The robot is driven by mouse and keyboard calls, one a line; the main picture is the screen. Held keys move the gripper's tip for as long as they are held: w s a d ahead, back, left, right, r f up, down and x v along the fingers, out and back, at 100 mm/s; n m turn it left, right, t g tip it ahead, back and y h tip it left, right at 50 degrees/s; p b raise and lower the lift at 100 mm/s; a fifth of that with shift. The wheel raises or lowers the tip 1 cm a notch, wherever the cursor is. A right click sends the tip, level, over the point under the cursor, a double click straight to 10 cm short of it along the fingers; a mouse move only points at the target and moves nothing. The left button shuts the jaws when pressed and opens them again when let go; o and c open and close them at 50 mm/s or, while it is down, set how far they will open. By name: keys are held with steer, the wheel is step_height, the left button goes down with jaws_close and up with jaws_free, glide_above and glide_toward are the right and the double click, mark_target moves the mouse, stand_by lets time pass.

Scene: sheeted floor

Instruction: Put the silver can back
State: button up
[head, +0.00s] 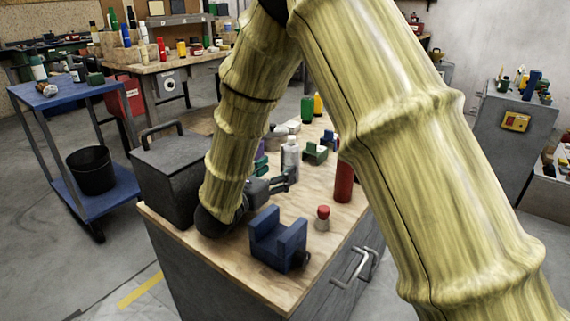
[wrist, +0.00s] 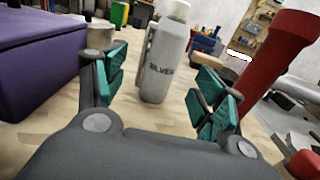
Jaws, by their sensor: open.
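The silver can (head: 291,158) stands upright on the wooden top of the workbench (head: 220,262), a grey-silver bottle with a pale cap. In the wrist view the silver can (wrist: 165,62) shows dark lettering and stands ahead, between the sightlines of the two fingers. My gripper (head: 291,179) is low over the bench, just in front of the can. In the wrist view my gripper (wrist: 165,88) has its teal-padded fingers spread, with nothing between them. The can appears apart from the fingers. My arm hides part of the bench behind it.
A red cylinder (head: 344,183) stands to the right of the can. A small red-topped piece (head: 322,217) and a blue block-like fixture (head: 278,240) are nearer the front. A dark grey box (head: 168,172) stands at the left. A green block (head: 316,153) sits behind.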

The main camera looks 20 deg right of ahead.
steer(key=shift+v, duration=2.8)
